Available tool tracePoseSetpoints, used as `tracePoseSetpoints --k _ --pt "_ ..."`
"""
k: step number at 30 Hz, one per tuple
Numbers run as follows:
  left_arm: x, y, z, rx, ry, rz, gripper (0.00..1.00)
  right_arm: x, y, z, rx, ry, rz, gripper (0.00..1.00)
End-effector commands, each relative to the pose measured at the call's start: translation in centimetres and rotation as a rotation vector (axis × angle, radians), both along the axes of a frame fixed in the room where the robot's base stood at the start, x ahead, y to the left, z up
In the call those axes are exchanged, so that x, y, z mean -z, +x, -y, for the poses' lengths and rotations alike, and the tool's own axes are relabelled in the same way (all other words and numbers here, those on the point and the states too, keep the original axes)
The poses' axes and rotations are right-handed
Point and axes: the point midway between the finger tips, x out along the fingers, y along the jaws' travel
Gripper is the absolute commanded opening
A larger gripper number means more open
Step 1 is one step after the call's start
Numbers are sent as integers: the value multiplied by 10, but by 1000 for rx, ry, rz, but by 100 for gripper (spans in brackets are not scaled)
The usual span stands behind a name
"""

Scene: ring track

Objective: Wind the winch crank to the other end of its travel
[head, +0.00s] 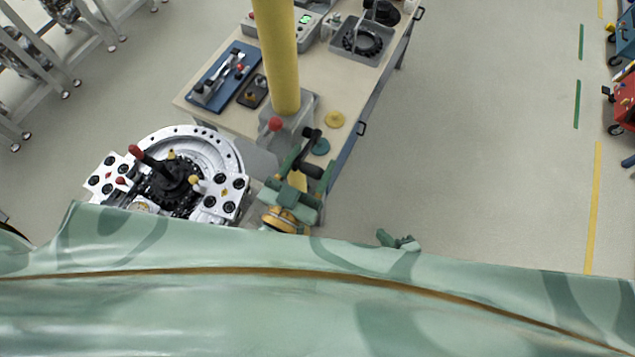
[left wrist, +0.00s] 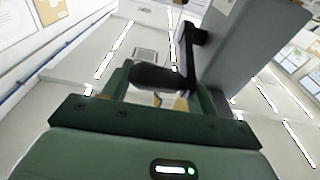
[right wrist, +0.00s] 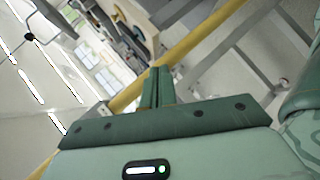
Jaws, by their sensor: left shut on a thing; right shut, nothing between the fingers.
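The winch (head: 302,110) is a grey housing at the near end of the workbench; in the left wrist view it is the grey block (left wrist: 252,45) at upper right. Its crank has a black arm (left wrist: 190,52) and a black handle (left wrist: 152,76); the handle also shows in the head view (head: 307,168). My left gripper (head: 308,170) is shut on the crank handle, which lies across between its fingers. My right gripper (head: 400,242) is shut and empty, apart from the winch; its fingers touch each other in the right wrist view (right wrist: 157,88).
A yellow post (head: 278,55) rises by the winch. The workbench (head: 215,75) holds a blue tool tray (head: 226,76), a grey bin (head: 362,42) and a yellow disc (head: 334,119). A white ring-shaped fixture (head: 225,150) stands at left.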

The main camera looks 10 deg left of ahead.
Motion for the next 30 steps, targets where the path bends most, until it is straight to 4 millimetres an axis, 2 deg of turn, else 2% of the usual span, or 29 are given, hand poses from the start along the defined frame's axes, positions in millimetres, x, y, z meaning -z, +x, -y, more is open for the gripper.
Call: tracePoseSetpoints --k 2,6,9,12,18,23,30 --pt "-6 1 5 6 -8 12 17 -33 6 -28 -195 -59 239 0" --pt "-6 1 5 6 -8 12 17 -88 -2 -69 -463 -163 696 0" --pt "-6 1 5 6 -8 12 17 -119 -15 -88 -568 -229 990 0" --pt "-6 1 5 6 -8 12 17 -140 -25 -97 -606 -292 1222 0" --pt "-6 1 5 6 -8 12 17 -157 -32 -98 -595 -402 1456 0" --pt "-6 1 5 6 -8 12 17 -159 -28 -105 -591 -443 1497 0" --pt "-6 1 5 6 -8 12 17 -169 -10 -143 -589 -443 1497 0"
